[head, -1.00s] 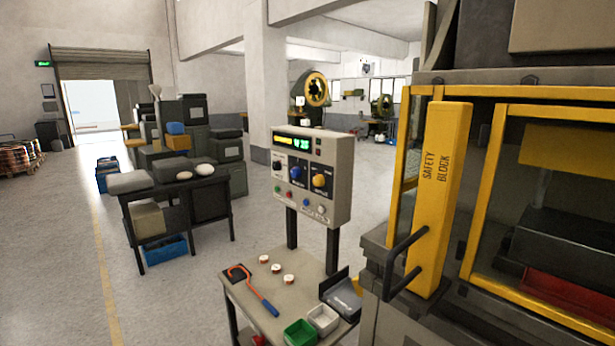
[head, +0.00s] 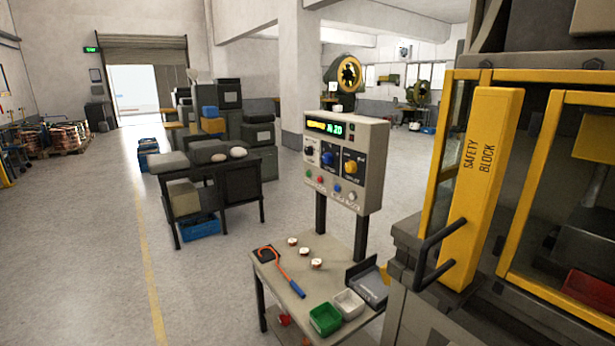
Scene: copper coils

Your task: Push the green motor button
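The grey control panel (head: 372,150) stands on dark posts behind a small work table, right of the middle in the head view. A small green button (head: 308,173) sits at the left end of its bottom row, beside red and white buttons. Above that row are a black knob, a blue knob (head: 328,159) and a yellow knob (head: 351,167). A lit green and yellow display is at the top. The labels are too small to read. Neither of my grippers is in view.
The small table (head: 285,268) holds a red hook tool with a blue handle, several small round pieces, a green bin (head: 325,319) and a white bin. A press with a yellow safety block (head: 470,200) stands close on the right. Open floor (head: 90,260) lies left.

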